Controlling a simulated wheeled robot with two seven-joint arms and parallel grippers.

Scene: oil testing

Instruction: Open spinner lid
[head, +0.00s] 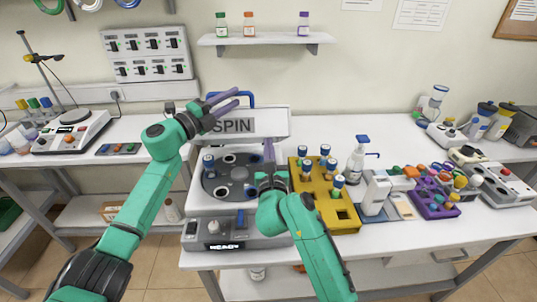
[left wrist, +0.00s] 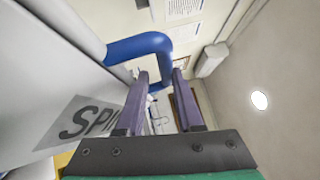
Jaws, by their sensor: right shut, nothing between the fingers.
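The spinner (head: 237,243) stands on the table with its lid (head: 276,122), marked SPIN, raised upright at the back. The dark rotor (head: 236,172) is exposed, with a blue-capped vial (head: 208,163) at its left. The lid's blue handle (head: 253,99) is along its top edge; it also shows in the left wrist view (left wrist: 140,46). My right gripper (head: 268,144) is shut and empty over the rotor's right side.
A yellow rack (head: 344,218) with several vials stands right of the spinner. A shelf (head: 265,39) hangs above. The left table holds a stirrer (head: 72,132); clear tabletop lies behind the spray bottle.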

